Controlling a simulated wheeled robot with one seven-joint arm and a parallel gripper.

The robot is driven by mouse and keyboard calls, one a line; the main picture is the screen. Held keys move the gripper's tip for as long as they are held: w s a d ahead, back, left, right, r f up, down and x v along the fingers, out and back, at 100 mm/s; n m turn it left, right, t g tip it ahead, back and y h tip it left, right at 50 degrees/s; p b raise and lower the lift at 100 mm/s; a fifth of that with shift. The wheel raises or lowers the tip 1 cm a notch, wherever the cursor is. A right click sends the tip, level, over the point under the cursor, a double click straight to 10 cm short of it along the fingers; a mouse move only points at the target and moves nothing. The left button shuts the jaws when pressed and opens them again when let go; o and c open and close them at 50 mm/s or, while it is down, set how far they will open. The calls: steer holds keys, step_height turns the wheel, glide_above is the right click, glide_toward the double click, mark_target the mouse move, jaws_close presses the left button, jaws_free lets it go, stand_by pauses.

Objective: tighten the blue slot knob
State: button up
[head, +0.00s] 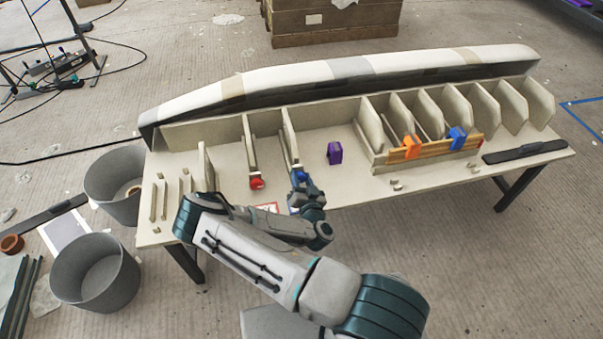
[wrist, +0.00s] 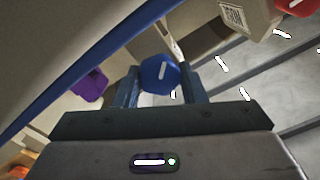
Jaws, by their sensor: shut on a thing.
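The blue slot knob (wrist: 158,75) shows in the wrist view between the two fingers of my gripper (wrist: 162,90), with a white slot line on its face. My gripper is shut on it. In the head view the blue knob (head: 301,175) sits at the front end of a slotted rib on the table, and my gripper (head: 303,188) reaches it from the front. A red knob (head: 256,183) is on the rib to the left, and it also shows at the upper right in the wrist view (wrist: 297,5).
A purple clamp (head: 335,153) stands on the table (head: 350,187) right of the blue knob. Orange (head: 412,146) and blue (head: 457,138) clamps sit on a wooden strip further right. A long mould (head: 300,80) runs along the back. Grey bins (head: 95,272) stand at left.

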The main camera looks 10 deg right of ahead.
steer(key=shift+m+p, duration=0.4)
steer(key=shift+m, duration=0.1)
steer(key=o, duration=1)
steer(key=s, duration=1.4)
